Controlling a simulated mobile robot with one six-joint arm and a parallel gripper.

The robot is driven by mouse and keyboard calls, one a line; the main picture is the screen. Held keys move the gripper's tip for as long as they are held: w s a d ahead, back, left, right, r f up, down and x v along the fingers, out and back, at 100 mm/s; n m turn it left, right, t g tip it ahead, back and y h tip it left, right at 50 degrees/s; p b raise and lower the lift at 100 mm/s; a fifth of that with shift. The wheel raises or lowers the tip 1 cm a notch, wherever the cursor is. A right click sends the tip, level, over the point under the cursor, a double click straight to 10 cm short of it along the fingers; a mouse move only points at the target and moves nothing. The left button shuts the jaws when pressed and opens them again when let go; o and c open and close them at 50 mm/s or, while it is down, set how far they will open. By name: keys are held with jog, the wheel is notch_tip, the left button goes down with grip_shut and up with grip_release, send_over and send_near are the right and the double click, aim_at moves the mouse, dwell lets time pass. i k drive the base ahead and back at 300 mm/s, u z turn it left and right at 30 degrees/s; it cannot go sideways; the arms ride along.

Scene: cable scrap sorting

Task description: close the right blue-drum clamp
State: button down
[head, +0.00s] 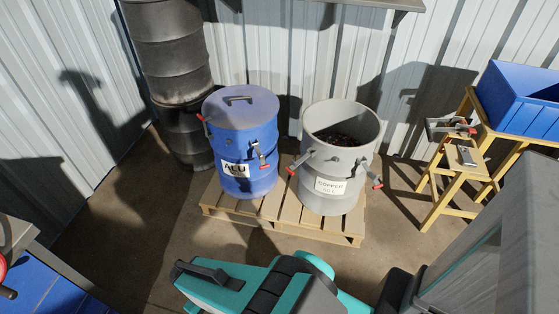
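The blue drum (246,182) marked ALU stands upright on a wooden pallet, left of the grey drum. Its lid (236,107) is on and has a dark handle on top. The right blue-drum clamp (260,157) is on the drum's front right side, with its red-tipped lever low against or near the wall. I cannot tell whether it is latched. The left clamp (202,121) shows its red tip at the drum's left edge. Teal and black parts of my own body fill the bottom centre. I cannot make out my gripper's fingers in this view.
An open grey drum (325,195) marked COPPER, with dark scrap inside, stands close on the right; its red-tipped clamps stick outward. Dark drums (175,80) are stacked behind left. A yellow stand (450,170) and blue bin (510,105) are at right. Floor left of the pallet (290,212) is clear.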

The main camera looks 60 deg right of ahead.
aim_at(261, 157)
jog(key=u, duration=0.2)
jog(key=k, duration=0.15)
jog(key=z, duration=1.85)
jog(key=k, duration=0.6)
jog(key=u, duration=0.1)
jog(key=i, duration=0.6)
jog(key=z, duration=0.15)
